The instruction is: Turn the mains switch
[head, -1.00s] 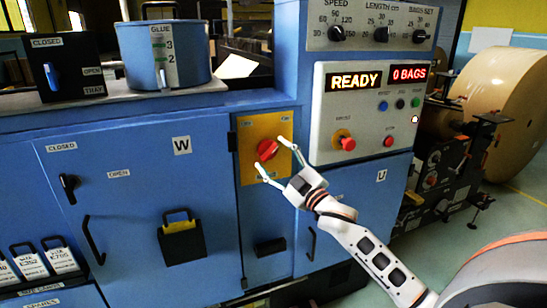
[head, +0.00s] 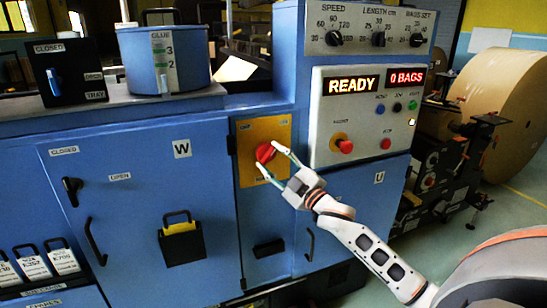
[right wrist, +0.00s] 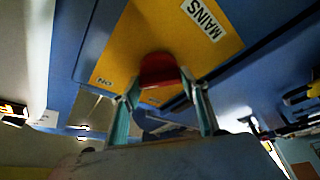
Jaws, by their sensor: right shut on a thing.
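The mains switch is a red knob (head: 265,152) on a yellow plate (head: 278,134) on the blue machine's front. My right gripper (head: 267,162) has its two thin fingers on either side of the red knob and is shut on it. In the right wrist view the red knob (right wrist: 160,71) sits between the fingertips (right wrist: 160,88), in front of the yellow plate (right wrist: 150,35) with the label MAINS. The knob's lower part is partly hidden by the gripper. My left gripper is not in view.
A panel (head: 367,115) above right reads READY and 0 BAGS, with a red stop button (head: 345,146) close to my right arm. A blue door (head: 140,200) with a black latch (head: 71,188) is on the left. A large kraft roll (head: 505,95) stands at right.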

